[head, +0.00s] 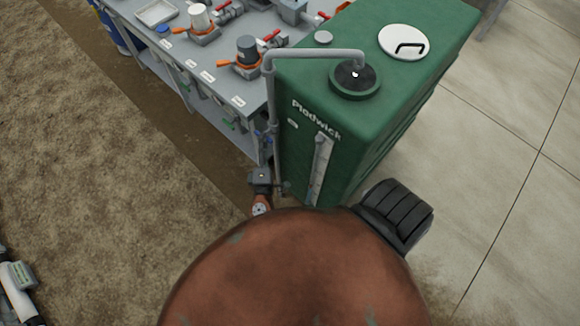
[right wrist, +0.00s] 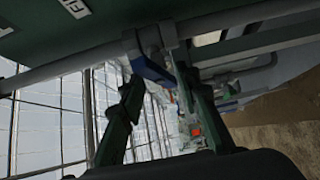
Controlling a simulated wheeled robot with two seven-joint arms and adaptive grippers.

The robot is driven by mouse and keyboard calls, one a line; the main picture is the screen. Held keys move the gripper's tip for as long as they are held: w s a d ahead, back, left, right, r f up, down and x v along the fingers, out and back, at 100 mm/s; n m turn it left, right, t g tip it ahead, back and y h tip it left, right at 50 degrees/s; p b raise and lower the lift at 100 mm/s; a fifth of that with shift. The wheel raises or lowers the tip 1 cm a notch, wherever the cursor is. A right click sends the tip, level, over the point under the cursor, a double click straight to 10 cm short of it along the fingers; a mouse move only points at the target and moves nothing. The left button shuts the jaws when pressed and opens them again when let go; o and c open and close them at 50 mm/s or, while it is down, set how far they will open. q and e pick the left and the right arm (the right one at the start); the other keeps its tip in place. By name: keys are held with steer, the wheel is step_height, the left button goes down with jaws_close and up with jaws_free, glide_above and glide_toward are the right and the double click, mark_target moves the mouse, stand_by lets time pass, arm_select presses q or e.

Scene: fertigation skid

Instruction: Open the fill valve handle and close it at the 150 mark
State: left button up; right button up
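The green tank (head: 395,75) carries a clear level tube (head: 319,165) on its front; its marks are too small to read. A grey fill pipe (head: 271,110) runs down beside it. In the right wrist view, the blue valve handle (right wrist: 152,69) sits on the grey pipe, by the partly cut-off FILL label (right wrist: 75,7). My right gripper (right wrist: 158,85) is open, its fingers apart with the handle seen between their tips; contact cannot be told. In the head view, the right gripper (head: 262,179) is small, low beside the pipe, partly hidden.
A grey bench (head: 225,75) with valves, red and orange handles and a white tray (head: 156,13) stands left of the tank. My own brown arm link blocks the lower middle of the head view. Bare soil (head: 90,170) lies left, pale paving (head: 510,170) right.

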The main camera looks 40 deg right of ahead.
steer(key=v, duration=0.5)
steer(key=s+d+f+g+y+p, duration=0.1)
steer(key=s+f+g+y, duration=0.1)
steer(key=f, duration=0.7)
steer(key=s+d+f+g+y+p, duration=0.1)
steer(key=s+d+f+g+y, duration=0.1)
steer(key=f, duration=0.8)
steer(key=s+d+f+g+y+p, duration=0.1)
steer(key=s+f+g+p, duration=0.1)
steer(key=s+f, duration=0.4)
step_height(320, 180, down, 4)
steer(key=shift+d+r+g+y, duration=0.2)
steer(key=shift+d+g+y, duration=0.2)
steer(key=shift+g, duration=0.3)
